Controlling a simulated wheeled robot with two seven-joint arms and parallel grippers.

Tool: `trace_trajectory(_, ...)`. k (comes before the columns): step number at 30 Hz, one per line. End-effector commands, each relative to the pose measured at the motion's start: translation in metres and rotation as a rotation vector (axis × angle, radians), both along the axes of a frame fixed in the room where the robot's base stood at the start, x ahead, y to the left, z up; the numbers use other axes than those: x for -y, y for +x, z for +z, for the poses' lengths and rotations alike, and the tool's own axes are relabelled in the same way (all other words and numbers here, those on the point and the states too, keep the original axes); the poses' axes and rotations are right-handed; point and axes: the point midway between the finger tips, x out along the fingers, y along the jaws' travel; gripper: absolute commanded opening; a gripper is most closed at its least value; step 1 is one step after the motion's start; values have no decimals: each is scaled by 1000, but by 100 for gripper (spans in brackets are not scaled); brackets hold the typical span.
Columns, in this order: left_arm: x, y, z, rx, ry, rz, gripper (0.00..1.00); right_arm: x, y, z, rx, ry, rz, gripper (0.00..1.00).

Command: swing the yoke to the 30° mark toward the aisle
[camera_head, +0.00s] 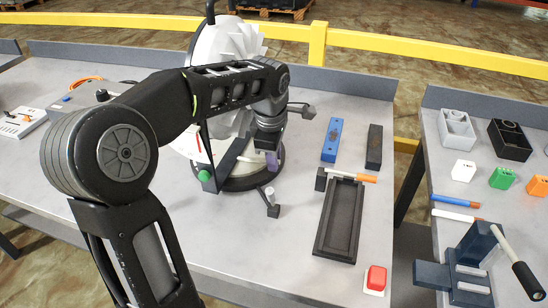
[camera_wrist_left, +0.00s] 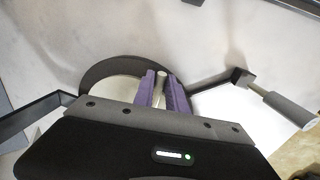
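The white lamp head (camera_head: 215,50) stands on a round black base (camera_head: 235,184) at the bench's middle. A black upright yoke arm with a green knob (camera_head: 204,175) shows at its left. My left gripper (camera_head: 272,160) is low at the base's right side, its purple fingers pointing down. In the left wrist view the fingers (camera_wrist_left: 164,92) stand close on either side of a pale metal post (camera_wrist_left: 161,80); whether they press on it I cannot tell. A black lever with a pale grip (camera_head: 270,194) is just below the gripper. Any 30° mark is too small or hidden.
A yellow rail (camera_head: 420,51) runs behind. My forearm covers much of the bench's left half.

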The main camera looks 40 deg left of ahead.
Motion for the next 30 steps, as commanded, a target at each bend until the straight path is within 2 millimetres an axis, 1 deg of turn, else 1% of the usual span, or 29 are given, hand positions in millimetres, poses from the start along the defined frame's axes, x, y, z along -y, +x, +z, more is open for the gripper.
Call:
trace_trajectory(1, 0, 0, 0, 0, 0, 0, 12, 0, 0, 0, 0, 0, 0, 36)
trace_trajectory(6, 0, 0, 0, 0, 0, 0, 0, 0, 0, 0, 0, 0, 0, 36)
trace_trajectory(30, 0, 0, 0, 1, 0, 0, 0, 0, 0, 0, 0, 0, 0, 36)
